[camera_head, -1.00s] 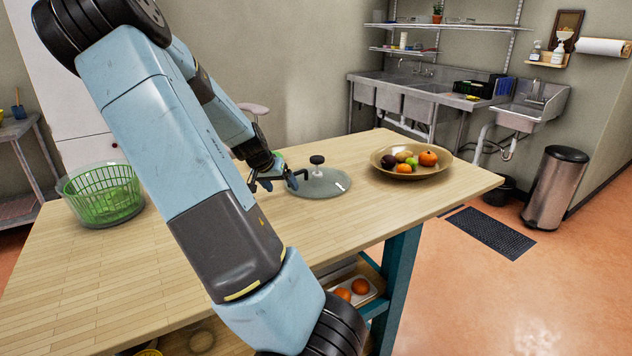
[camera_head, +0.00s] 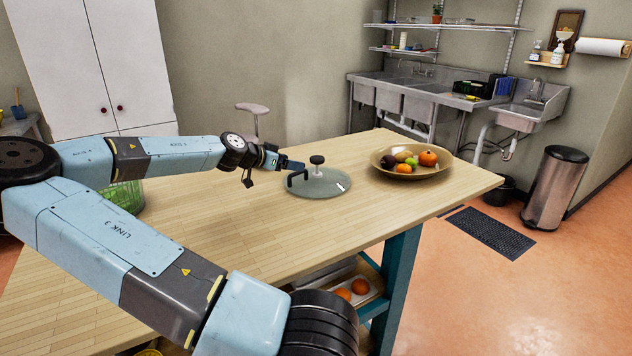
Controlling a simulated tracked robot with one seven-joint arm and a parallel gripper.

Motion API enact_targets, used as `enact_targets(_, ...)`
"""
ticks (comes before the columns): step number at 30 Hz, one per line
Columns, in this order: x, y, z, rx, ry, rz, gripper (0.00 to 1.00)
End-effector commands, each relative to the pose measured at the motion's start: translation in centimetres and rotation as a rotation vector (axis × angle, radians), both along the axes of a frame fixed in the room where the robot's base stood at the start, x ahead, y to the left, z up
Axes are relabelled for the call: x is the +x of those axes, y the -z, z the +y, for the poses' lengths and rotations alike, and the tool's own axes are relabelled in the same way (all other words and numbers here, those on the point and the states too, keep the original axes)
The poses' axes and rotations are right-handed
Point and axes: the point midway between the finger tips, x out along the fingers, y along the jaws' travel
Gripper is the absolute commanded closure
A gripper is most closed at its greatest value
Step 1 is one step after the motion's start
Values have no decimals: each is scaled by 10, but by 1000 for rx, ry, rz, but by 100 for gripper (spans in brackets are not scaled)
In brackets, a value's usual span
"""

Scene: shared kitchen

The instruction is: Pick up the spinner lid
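The spinner lid (camera_head: 326,187) is a round, flat, grey-green translucent disc lying on the wooden table. A dark knob (camera_head: 317,160) on a short pale stem stands up from it. My gripper (camera_head: 296,173) is at the lid's left edge, pointing right toward the knob. Its two fingers look spread apart, one dark and one bluish, with nothing seen between them. The knob stands just beyond the fingertips. I cannot tell whether a finger touches the lid.
A bowl of fruit (camera_head: 389,174) stands right of the lid. The green spinner basket (camera_head: 127,197) is mostly hidden behind my arm at left. The table (camera_head: 230,235) is clear in front of the lid. A stool (camera_head: 252,109) stands behind the table.

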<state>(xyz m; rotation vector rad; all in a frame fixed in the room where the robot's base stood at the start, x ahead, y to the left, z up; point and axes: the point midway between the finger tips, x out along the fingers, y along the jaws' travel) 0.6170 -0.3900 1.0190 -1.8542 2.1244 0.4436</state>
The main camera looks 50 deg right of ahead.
Motion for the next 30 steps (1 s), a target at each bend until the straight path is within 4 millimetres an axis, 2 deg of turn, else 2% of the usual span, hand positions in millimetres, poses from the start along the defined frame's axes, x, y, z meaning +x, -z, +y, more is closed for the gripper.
enact_targets(5, 0, -5, 1, -35, 22, -37, 16)
enact_targets(21, -11, 23, -67, -34, 26, -37, 16)
enact_targets(30, -12, 29, -82, -34, 26, -37, 16)
